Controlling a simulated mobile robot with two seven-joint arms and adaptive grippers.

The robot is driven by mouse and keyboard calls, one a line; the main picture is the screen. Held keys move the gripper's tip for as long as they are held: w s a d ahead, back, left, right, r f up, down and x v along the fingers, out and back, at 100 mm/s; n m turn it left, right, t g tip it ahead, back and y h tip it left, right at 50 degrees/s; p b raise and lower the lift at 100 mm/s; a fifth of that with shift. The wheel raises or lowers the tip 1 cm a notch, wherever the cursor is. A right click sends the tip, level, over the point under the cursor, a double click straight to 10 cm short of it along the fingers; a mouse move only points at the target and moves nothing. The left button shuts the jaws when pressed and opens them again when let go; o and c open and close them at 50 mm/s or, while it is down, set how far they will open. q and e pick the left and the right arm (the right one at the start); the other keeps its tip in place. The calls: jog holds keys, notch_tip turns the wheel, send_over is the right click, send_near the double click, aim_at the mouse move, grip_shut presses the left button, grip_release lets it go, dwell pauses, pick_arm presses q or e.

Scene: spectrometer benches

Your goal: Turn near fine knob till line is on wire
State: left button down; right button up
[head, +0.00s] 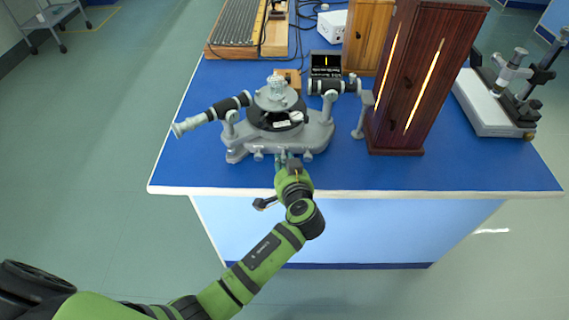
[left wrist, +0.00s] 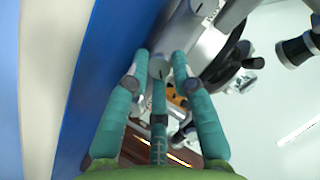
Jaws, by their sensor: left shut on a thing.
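The grey spectrometer (head: 277,130) stands on the blue bench top, with its round table in the middle and dark tubes to either side. Small grey knobs show along its near edge, one left (head: 258,154) and one right (head: 307,154). My left gripper (head: 286,159) is at the near edge between these two. In the left wrist view its teal fingers (left wrist: 159,68) are closed around a small grey knob (left wrist: 160,62), largely hidden by them. A small dark screen (head: 326,63) behind the instrument shows a bright yellow vertical line; the wire is too small to make out. My right gripper is out of view.
A tall dark wooden lamp housing (head: 415,85) with glowing slits stands to the right. Another instrument on a white base (head: 490,110) is further right. A white box (head: 332,27) and cables lie behind. The bench's front strip (head: 440,178) is clear.

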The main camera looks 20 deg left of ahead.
pick_arm(q)
jog(key=shift+w+r+m+y+b, duration=0.2)
jog(key=shift+m+y+b, duration=0.25)
jog(key=shift+m, duration=0.35)
jog(key=shift+r, duration=0.15)
jog(key=c, duration=1.1)
grip_release()
jog(key=shift+s+f, duration=0.1)
jog(key=shift+f, duration=0.1)
jog(key=shift+s+d, duration=0.2)
jog(key=v, duration=0.7)
